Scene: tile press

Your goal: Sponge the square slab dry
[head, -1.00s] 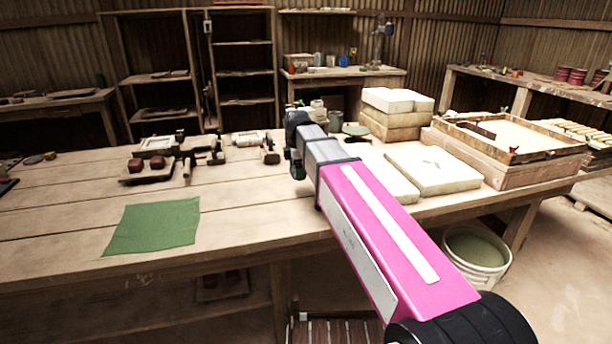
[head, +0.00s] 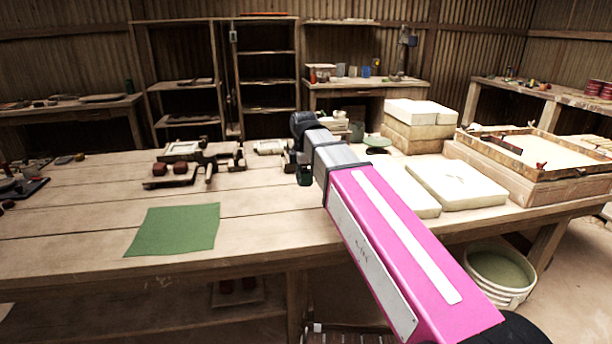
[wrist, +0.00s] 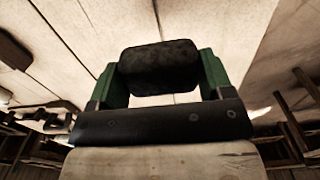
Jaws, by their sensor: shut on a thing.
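Two pale square slabs lie on the wooden table in the head view. The right slab (head: 457,184) is in full view; the left slab (head: 408,190) is partly behind my pink arm. I cannot tell from here whether either is wet. My gripper (wrist: 160,72) has green fingers and is shut on a dark, rounded, speckled thing (wrist: 160,58), perhaps a sponge. In the head view my gripper (head: 304,174) is small and mostly hidden behind my wrist, left of the slabs and over the table.
A green cloth (head: 175,229) lies flat at the table's front left. Wooden tools (head: 185,170) stand behind it. Stacked pale blocks (head: 418,125) and a framed tray (head: 530,160) occupy the right. A bucket (head: 497,270) stands below the front edge. Planks between cloth and arm are clear.

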